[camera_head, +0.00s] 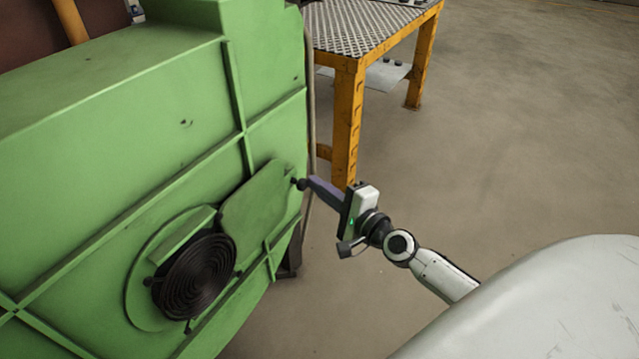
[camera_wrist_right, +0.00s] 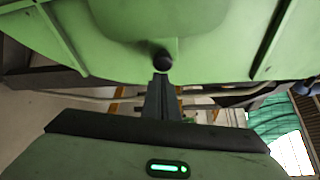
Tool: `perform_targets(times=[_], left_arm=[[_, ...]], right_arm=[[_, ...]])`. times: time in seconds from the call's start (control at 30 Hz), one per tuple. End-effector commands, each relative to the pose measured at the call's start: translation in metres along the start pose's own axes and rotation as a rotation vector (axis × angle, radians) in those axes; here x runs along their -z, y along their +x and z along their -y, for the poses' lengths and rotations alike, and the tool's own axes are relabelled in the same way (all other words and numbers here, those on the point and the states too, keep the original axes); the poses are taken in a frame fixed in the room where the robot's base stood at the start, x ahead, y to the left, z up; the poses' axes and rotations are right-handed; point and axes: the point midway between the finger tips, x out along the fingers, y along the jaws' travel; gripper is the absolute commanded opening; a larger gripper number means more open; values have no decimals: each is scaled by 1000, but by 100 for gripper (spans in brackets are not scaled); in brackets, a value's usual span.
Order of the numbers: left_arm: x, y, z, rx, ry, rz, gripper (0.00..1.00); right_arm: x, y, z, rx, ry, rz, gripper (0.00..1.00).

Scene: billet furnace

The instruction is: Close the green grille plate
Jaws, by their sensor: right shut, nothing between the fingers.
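The green grille plate (camera_head: 262,207) is a flat plate on the side of the green furnace housing. It is swung up to the right of a round black ringed grille (camera_head: 197,276), which lies largely uncovered. A black ball knob (camera_head: 300,184) sticks out near the plate's right end; it also shows in the right wrist view (camera_wrist_right: 162,61). My right gripper (camera_head: 313,184) is shut and empty, with its fingertips right at the knob. In the right wrist view the fingers (camera_wrist_right: 160,80) point at the knob; I cannot tell whether they touch it. My left gripper is not in view.
The green housing (camera_head: 90,150) with raised ribs fills the left side. A yellow-legged table (camera_head: 375,35) with a metal tread top stands behind it. The concrete floor (camera_head: 520,140) to the right is clear.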

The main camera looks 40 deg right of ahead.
Motion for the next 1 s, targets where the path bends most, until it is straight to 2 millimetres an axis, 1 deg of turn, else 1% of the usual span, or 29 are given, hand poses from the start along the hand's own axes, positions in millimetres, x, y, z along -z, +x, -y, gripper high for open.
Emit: perform_targets(times=[0.23,0.37,0.47,0.6,0.8,0.9,1.0], left_arm=[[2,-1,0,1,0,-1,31],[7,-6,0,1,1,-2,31],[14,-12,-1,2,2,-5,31],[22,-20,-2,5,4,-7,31],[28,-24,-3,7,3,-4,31],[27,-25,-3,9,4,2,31],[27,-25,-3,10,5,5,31]], right_arm=[[-3,-1,-1,-1,2,0,0],[-16,-6,-3,-2,5,1,0],[-35,-12,-7,-3,6,2,0],[-68,-24,-15,-3,6,2,0],[-114,-40,-29,-2,6,2,0],[-133,-46,-35,0,4,1,0],[-147,-51,-40,0,3,1,0]])
